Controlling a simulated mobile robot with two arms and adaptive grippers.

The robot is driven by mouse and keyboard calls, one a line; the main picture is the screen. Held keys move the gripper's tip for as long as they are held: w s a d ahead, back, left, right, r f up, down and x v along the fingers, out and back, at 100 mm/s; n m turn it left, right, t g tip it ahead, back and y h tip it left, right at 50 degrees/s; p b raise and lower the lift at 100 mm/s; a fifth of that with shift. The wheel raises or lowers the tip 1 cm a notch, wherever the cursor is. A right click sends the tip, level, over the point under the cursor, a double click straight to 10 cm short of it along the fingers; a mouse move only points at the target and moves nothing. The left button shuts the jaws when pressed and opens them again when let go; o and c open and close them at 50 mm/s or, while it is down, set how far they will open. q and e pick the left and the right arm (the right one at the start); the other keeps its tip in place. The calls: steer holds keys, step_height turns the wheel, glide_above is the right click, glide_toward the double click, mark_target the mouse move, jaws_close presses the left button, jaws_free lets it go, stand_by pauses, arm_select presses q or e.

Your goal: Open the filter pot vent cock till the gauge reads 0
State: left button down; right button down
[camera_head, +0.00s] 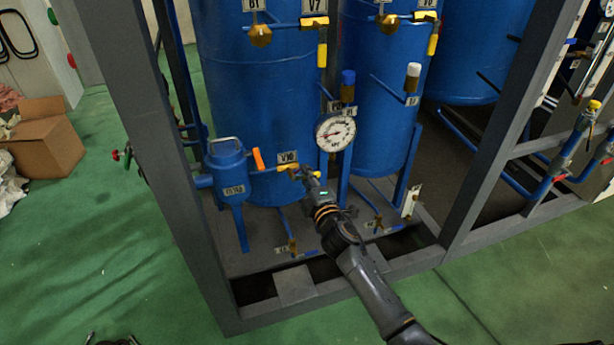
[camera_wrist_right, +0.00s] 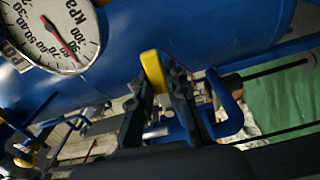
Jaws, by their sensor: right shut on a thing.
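The small blue filter pot (camera_head: 226,160) stands at the left of the frame. A pipe runs right from it to the V10 tag (camera_head: 287,157). The yellow vent cock handle (camera_head: 285,169) is below this tag; in the wrist view the yellow handle (camera_wrist_right: 153,70) stands between my fingers. My right gripper (camera_head: 306,174) is shut on it; its fingers (camera_wrist_right: 158,92) show in the wrist view. The round white gauge (camera_head: 336,131) is above right; in the wrist view its dial (camera_wrist_right: 58,30) has the needle among high numbers, seemingly near 80. Dark parts of my left gripper (camera_head: 110,341) barely show at the bottom edge.
Large blue tanks (camera_head: 255,100) stand behind the cock. An orange handle (camera_head: 258,159) is close left of the V10 tag. A grey frame post (camera_head: 150,140) rises at left. A cardboard box (camera_head: 45,137) lies on the open green floor.

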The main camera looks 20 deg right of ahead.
steer(key=c, duration=1.3)
jaws_free()
steer(key=s, duration=1.2)
steer(key=shift+d, duration=0.15)
